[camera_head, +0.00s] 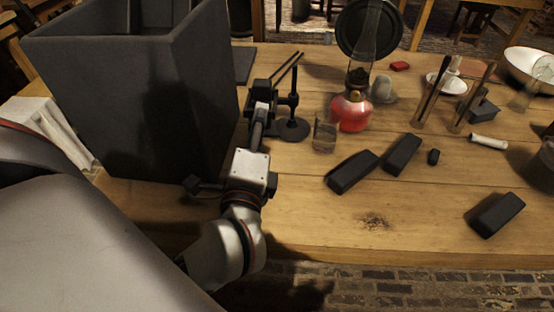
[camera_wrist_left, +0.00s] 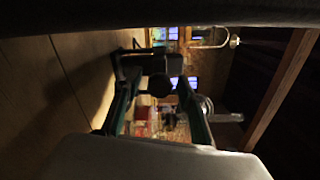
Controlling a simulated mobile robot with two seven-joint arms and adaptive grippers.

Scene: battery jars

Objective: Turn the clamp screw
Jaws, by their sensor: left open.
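A dark stand with a round base (camera_head: 291,128) and an upright rod is on the wooden table, right of the tall black box. My left gripper (camera_head: 262,92) is at the stand's left side, close to the upper part of the rod. I cannot make out the clamp screw itself in the head view. In the left wrist view my open left gripper (camera_wrist_left: 158,105) has its two fingers apart, with a dark rounded part (camera_wrist_left: 159,85) showing between them. I cannot tell whether the fingers touch it. My right gripper is not in view.
A tall black box (camera_head: 120,90) stands left of my arm. Right of the stand are a glass jar (camera_head: 325,135), a red oil lamp (camera_head: 351,112) and black blocks (camera_head: 352,172). A white bowl (camera_head: 528,68) is at the far right. The front middle of the table is clear.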

